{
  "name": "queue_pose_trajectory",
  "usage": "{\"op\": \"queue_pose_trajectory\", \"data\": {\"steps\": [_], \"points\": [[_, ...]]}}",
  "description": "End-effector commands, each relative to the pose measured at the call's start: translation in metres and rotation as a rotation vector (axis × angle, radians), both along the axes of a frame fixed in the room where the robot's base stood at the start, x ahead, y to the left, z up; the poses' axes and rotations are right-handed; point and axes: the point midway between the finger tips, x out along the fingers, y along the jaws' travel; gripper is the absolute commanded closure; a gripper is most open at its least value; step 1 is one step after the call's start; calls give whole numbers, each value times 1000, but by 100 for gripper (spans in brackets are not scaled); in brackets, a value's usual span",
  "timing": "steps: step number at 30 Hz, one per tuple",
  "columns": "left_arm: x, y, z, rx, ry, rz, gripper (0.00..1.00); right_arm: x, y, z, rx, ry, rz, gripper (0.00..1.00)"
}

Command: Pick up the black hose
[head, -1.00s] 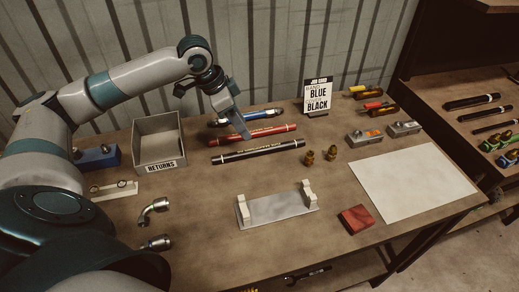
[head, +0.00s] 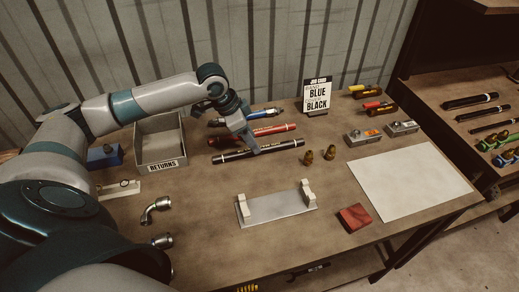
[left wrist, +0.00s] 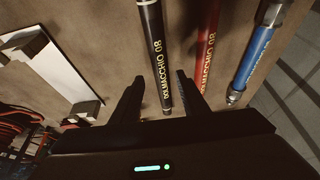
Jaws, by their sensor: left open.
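The black hose (head: 285,146) lies on the table in front of the red hose (head: 272,130) and the blue hose (head: 264,113). My left gripper (head: 254,149) is above the middle of the black hose, pointing down, and hides part of it. In the left wrist view the black hose (left wrist: 153,45) runs between the two open fingers (left wrist: 158,78), with no clear contact on either finger. The red hose (left wrist: 207,45) and blue hose (left wrist: 258,50) lie to the right of the fingers there. My right gripper is not in view.
A grey RETURNS bin (head: 161,166) stands to the left. A white two-post cradle (head: 275,207) is in front. Brass fittings (head: 308,157) stand just right of the black hose. A job card (head: 317,96) stands at the back. A white sheet (head: 410,180) covers the right.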

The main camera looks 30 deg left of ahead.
Motion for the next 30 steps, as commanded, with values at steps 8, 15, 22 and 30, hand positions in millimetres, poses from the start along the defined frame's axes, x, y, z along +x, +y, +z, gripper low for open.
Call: {"op": "queue_pose_trajectory", "data": {"steps": [8,15,22,30], "points": [[9,-9,-30,-1,2,1,59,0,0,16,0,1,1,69],[11,-9,-36,1,2,0,59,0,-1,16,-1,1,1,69],[11,-10,-36,1,1,0,59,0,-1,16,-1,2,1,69],[11,-10,-36,1,1,0,100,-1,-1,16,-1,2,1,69]]}}
